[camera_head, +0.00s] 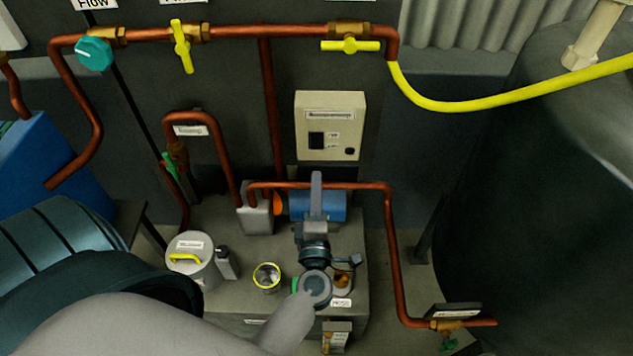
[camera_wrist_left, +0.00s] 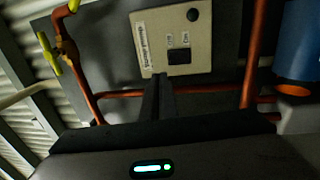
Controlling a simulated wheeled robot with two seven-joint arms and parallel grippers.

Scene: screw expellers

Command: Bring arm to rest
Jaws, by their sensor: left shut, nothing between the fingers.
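My left arm comes in from the lower left in the head view. Its left gripper (camera_head: 316,178) is shut and empty, with the fingers pressed together and pointing away toward the wall. It is over the grey pump bench (camera_head: 350,240), below the beige control box (camera_head: 330,125). In the left wrist view the shut fingers (camera_wrist_left: 158,82) show as one dark bar in front of the control box (camera_wrist_left: 178,38). The right gripper is in neither view.
A copper pipe (camera_head: 365,186) runs close to the fingers, with a blue motor (camera_head: 335,206) behind. A lidded can (camera_head: 193,258) and an open yellow-rimmed cup (camera_head: 267,277) stand on the bench. A large dark tank (camera_head: 540,200) is at right.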

